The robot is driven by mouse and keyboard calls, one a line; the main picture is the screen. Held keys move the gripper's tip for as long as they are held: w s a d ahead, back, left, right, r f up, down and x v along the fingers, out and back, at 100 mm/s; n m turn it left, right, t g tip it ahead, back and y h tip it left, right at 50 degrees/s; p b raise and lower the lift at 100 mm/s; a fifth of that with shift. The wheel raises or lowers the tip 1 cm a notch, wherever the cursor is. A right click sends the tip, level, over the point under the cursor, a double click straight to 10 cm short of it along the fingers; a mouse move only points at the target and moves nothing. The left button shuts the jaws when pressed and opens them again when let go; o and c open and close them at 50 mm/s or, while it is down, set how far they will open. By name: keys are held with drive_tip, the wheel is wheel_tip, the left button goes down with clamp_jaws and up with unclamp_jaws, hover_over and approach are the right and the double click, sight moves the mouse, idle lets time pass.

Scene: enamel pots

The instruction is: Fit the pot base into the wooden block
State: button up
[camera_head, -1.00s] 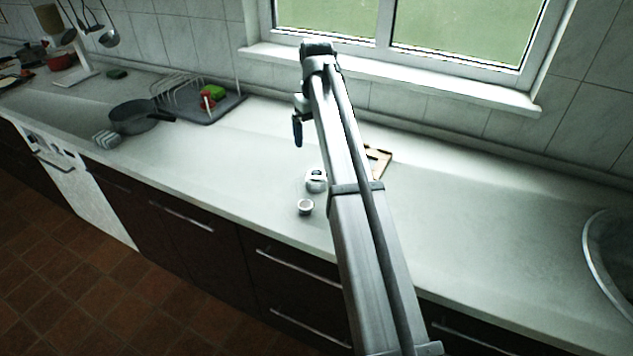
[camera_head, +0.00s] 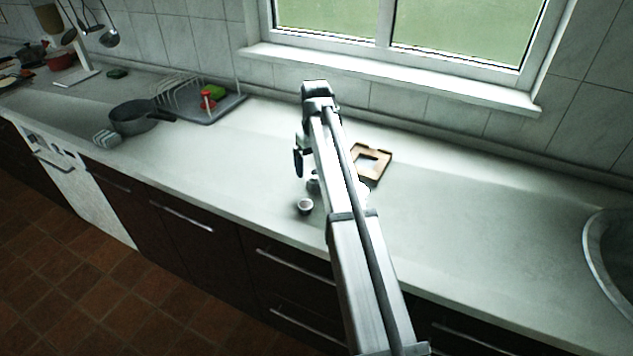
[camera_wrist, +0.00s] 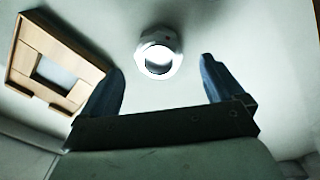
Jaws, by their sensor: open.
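A white, faceted, round pot base (camera_wrist: 165,37) with a shiny round top stands on the counter in the wrist view, beyond and between my fingertips.
A grey pan (camera_head: 133,117) and a dish rack (camera_head: 190,95) stand to the left. The sink (camera_head: 607,262) is at the far right. The counter right of the block is clear.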

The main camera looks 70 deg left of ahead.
sight(317, 180)
drive_tip(key=shift+f, duration=1.9)
drive_tip(key=c, duration=1.3)
